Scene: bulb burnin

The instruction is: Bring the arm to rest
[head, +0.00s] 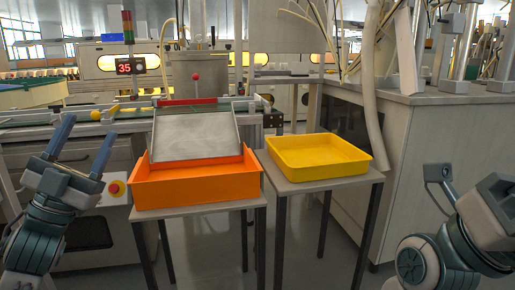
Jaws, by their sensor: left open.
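My left gripper (89,128) is at the left side of the head view. Its two blue fingers point up and stand well apart, with nothing between them. It is left of the orange bin and touches nothing that I can see. Part of my right arm (425,262) shows at the lower right, folded near the picture's edge. The fingers of my right gripper do not show.
An orange bin (196,186) stands on a small grey table, below a sloped metal chute (195,137). A yellow tray (318,169) sits on a second table. A red stop button (115,188) is right of my left gripper. A cabinet (402,140) stands at right.

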